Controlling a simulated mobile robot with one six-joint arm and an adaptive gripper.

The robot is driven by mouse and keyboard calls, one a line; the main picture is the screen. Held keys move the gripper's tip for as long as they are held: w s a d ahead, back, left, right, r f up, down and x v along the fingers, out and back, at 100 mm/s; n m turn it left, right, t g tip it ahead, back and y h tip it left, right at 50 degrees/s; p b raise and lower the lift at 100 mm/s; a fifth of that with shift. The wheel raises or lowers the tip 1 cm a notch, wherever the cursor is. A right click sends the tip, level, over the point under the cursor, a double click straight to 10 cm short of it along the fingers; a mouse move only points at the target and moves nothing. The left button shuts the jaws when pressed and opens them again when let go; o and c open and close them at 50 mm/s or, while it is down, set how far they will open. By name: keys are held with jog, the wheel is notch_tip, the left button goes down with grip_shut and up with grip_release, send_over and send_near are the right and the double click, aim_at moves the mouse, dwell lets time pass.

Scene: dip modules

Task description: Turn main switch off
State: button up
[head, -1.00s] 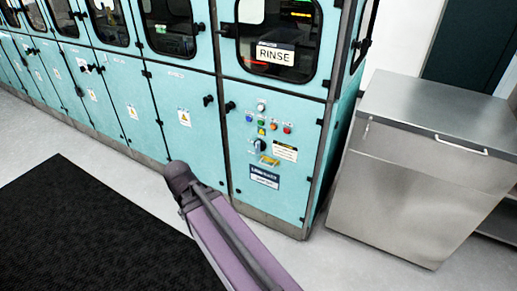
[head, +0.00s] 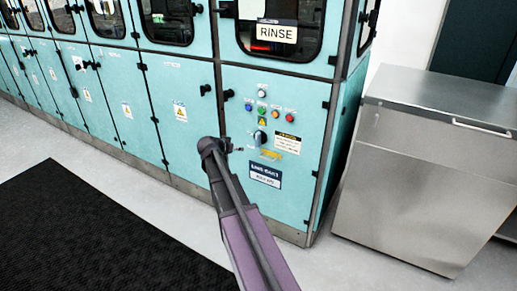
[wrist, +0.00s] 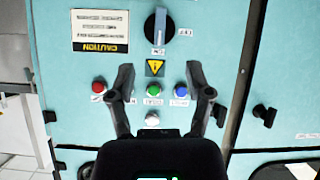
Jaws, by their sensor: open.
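The main switch (head: 260,137) is a round black rotary knob on the teal panel below the RINSE window. In the wrist view, which is upside down, the switch (wrist: 158,27) has a grey handle standing vertically, in line with a small label that seems to read ON. Another label (wrist: 186,32), seemingly OFF, sits to its right. My gripper (wrist: 160,70) is open and empty, its two fingers apart on either side of the yellow warning triangle (wrist: 155,68). In the head view my gripper (head: 232,148) is just left of the switch, with no visible contact.
Red (wrist: 98,87), green (wrist: 153,90) and blue (wrist: 181,90) buttons lie close to my fingers in the wrist view. A black door handle (head: 228,94) protrudes up and left of the switch. A steel cabinet (head: 405,185) stands to the right. The floor in front is clear.

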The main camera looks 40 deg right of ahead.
jog(key=m+h+b, duration=0.1)
jog(key=h+b, duration=0.1)
send_near(256, 138)
jog(key=s+a, duration=0.2)
jog(key=a, duration=0.1)
jog(key=shift+w+d+r+t, duration=0.3)
jog(key=shift+d+r+t, duration=0.1)
jog(key=shift+d+r, duration=0.15)
jog(key=shift+d+f, duration=0.1)
jog(key=b+x, duration=0.5)
jog(key=x, duration=0.8)
jog(key=shift+w+d+f+b, duration=0.1)
jog(key=shift+d+f+b, duration=0.15)
jog(key=shift+b, duration=0.1)
grip_shut()
